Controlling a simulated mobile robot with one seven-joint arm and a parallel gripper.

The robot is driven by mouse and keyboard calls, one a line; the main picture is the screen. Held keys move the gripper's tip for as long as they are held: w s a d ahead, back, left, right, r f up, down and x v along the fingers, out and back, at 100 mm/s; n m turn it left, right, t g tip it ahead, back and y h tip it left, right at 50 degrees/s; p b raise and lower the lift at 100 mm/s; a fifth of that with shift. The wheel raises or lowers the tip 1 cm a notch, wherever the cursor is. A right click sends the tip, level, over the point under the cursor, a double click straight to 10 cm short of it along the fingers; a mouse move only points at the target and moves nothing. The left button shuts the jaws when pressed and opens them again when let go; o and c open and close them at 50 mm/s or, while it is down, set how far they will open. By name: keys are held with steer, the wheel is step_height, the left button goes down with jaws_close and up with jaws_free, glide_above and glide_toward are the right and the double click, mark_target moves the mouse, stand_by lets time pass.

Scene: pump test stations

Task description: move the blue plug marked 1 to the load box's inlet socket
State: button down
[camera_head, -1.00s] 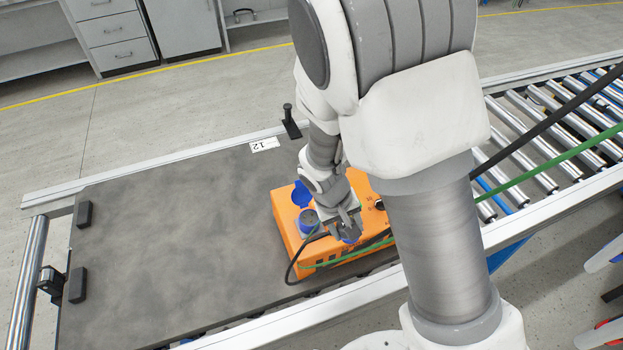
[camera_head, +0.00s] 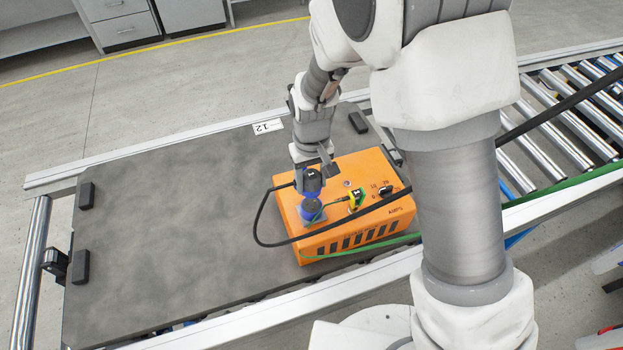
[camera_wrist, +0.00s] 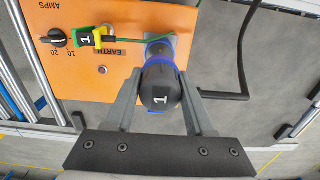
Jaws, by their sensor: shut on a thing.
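The blue plug marked 1 (camera_head: 311,183) has a black end and a black cable looping off to the left. My gripper (camera_wrist: 160,98) is shut on it, one finger on each side, with the 1 facing the wrist camera (camera_wrist: 160,92). The orange load box (camera_head: 364,226) lies on the grey bench. A blue socket (camera_head: 312,211) stands on its top face, just in front of the plug in the head view. In the wrist view the socket (camera_wrist: 157,50) is partly hidden behind the plug. I cannot tell whether plug and socket touch.
A green-yellow plug marked 1 (camera_head: 356,199) sits at the EARTH point, with a green cable. A black knob (camera_head: 385,190) is beside it. Cables cross the box's front. The bench's left part (camera_head: 165,230) is clear; a roller conveyor (camera_head: 560,125) is at right.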

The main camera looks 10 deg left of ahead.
mark_target(311, 205)
steer(key=shift+f+b, duration=1.95)
steer(key=shift+f, duration=0.9)
steer(key=shift+f+b, duration=0.55)
steer(key=shift+c, duration=0.9)
jaws_free()
steer(key=shift+r, duration=0.1)
step_height(311, 205, up, 17)
steer(key=shift+d+f+p, duration=0.1)
steer(key=shift+p, duration=0.9)
steer(key=shift+r, duration=0.25)
